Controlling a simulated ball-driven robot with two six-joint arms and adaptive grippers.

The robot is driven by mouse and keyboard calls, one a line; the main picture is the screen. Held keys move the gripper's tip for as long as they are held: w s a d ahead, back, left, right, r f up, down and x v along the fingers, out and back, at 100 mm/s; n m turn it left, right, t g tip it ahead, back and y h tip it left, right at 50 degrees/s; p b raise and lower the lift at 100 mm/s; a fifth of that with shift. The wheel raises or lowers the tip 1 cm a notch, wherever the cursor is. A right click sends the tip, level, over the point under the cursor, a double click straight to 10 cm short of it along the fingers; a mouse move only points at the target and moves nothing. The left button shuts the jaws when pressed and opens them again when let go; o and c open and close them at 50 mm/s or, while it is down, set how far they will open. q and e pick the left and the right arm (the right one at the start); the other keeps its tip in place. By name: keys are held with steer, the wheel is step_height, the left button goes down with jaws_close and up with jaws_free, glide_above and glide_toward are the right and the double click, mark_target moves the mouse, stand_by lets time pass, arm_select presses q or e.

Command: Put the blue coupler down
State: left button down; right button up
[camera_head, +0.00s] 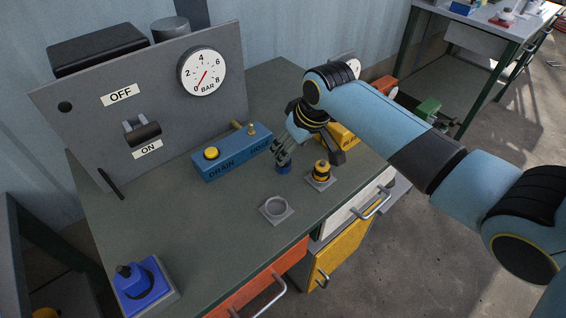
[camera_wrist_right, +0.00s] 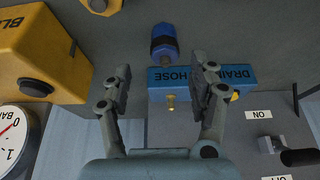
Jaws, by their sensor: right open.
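The blue coupler (camera_head: 283,169) is on the dark bench top, in front of the blue DRAIN HOSE block (camera_head: 232,152). In the right wrist view the coupler (camera_wrist_right: 164,42) is a blue cylinder with a black band, just beyond the fingertips. My right gripper (camera_head: 282,156) is above the coupler, pointing down. In the wrist view its two fingers (camera_wrist_right: 161,68) are spread apart, with nothing between them. My left gripper is not in view.
A yellow-and-black fitting (camera_head: 321,171) stands on a plate right of the coupler. A grey ring socket (camera_head: 276,208) is in front. A yellow block (camera_head: 345,137) sits behind my arm. A blue knob unit (camera_head: 142,285) is at front left. The bench's left-middle is clear.

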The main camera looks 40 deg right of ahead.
steer(key=shift+a+f, duration=0.1)
steer(key=shift+f, duration=0.15)
steer(key=x, duration=0.5)
steer(key=shift+a, duration=0.2)
steer(key=shift+c, duration=0.5)
steer(key=c, duration=1.1)
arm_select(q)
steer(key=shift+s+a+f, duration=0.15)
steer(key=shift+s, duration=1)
arm_select(e)
jaws_close()
